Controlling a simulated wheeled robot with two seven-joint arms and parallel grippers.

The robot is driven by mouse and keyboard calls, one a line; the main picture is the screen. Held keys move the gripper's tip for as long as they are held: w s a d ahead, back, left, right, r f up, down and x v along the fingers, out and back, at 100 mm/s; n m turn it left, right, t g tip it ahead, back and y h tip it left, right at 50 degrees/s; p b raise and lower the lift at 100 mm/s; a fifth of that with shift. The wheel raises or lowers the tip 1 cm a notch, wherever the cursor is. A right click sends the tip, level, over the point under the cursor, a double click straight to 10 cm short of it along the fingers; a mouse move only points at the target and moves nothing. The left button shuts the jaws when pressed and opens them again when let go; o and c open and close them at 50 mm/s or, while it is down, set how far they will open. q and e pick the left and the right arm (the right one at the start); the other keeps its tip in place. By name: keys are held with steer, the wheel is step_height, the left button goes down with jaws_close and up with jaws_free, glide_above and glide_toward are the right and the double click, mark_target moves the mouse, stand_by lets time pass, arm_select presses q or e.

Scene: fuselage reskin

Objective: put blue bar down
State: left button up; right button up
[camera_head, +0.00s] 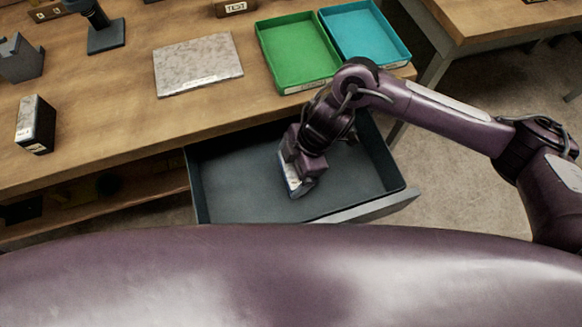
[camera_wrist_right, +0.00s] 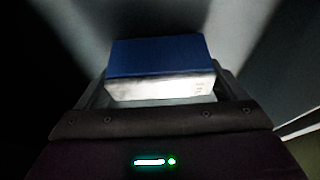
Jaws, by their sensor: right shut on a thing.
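The blue bar (camera_wrist_right: 160,57) shows in the right wrist view as a block with a blue face and a white, lit side. My right gripper (camera_wrist_right: 160,98) is shut on it. In the head view my right gripper (camera_head: 298,188) reaches down inside the open drawer (camera_head: 235,190), and only a small blue and white part of the bar (camera_head: 291,178) shows under it. I cannot tell whether the bar touches the drawer floor. My left gripper is not in view.
On the wooden bench (camera_head: 120,125) stand a green tray (camera_head: 297,50), a teal tray (camera_head: 365,33), a grey plate (camera_head: 198,64) and a black and white block (camera_head: 36,125). The drawer floor around the gripper looks empty. A second table (camera_head: 495,18) stands at the right.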

steer(key=shift+f, duration=0.25)
steer(key=shift+f, duration=0.1)
steer(key=o, duration=1.5)
steer(key=shift+f, duration=0.1)
steer(key=p+v, duration=0.1)
steer(key=v, duration=1.1)
